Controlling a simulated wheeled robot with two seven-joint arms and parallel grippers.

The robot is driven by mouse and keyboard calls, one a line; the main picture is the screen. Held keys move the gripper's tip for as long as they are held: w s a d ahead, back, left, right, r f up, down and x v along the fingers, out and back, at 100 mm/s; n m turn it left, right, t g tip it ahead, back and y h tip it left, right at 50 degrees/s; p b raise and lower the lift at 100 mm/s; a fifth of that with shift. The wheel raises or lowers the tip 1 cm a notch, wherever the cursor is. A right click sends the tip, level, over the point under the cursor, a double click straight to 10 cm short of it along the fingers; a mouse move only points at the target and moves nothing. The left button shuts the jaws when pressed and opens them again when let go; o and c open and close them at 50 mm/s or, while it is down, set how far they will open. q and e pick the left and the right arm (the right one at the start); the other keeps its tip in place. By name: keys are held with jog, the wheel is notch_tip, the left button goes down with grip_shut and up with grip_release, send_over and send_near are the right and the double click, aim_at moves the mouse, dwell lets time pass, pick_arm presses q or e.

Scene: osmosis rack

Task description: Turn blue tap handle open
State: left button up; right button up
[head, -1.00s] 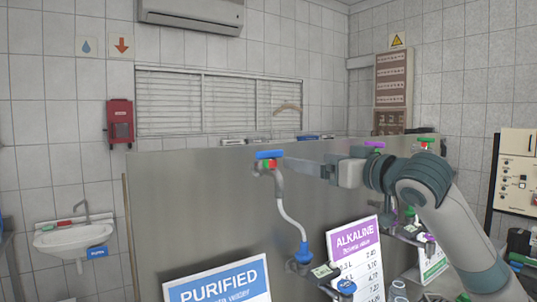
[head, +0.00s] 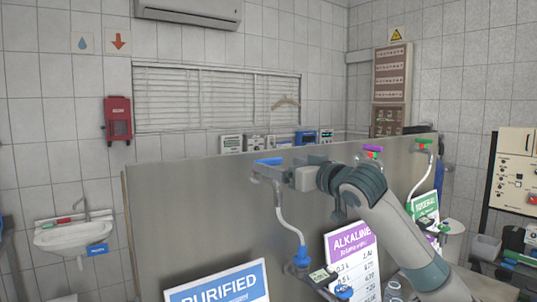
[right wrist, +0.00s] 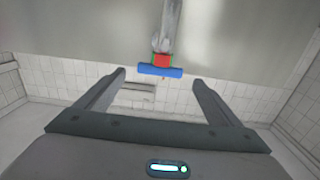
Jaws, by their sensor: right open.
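The blue tap handle (head: 268,161) is a flat bar on top of a pipe at the upper edge of the steel panel (head: 190,220). My right gripper (head: 274,170) reaches it from the right and overlaps the tap just below the bar. In the right wrist view the blue handle (right wrist: 160,71) lies crosswise between the tips of the open right gripper (right wrist: 159,76), with a gap at each side. A red and green piece (right wrist: 162,59) sits beside the handle, in front of the grey pipe. My left gripper is out of view.
A clear hose (head: 290,222) hangs below the blue tap to a blue fitting. A purple tap handle (head: 373,149) and a green one (head: 424,141) stand farther right. The purified (head: 222,285) and alkaline (head: 352,250) signs lean below.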

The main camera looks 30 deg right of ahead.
aim_at(270, 162)
jog(key=w, duration=0.1)
jog(key=w+p, duration=0.1)
jog(key=w, duration=0.1)
jog(key=w+p, duration=0.1)
jog(key=w, duration=0.1)
jog(key=shift+w+a+r, duration=0.15)
jog(key=shift+a, duration=0.25)
jog(key=shift+w+p, duration=0.45)
jog(key=shift+w, duration=0.25)
jog(key=c, duration=1)
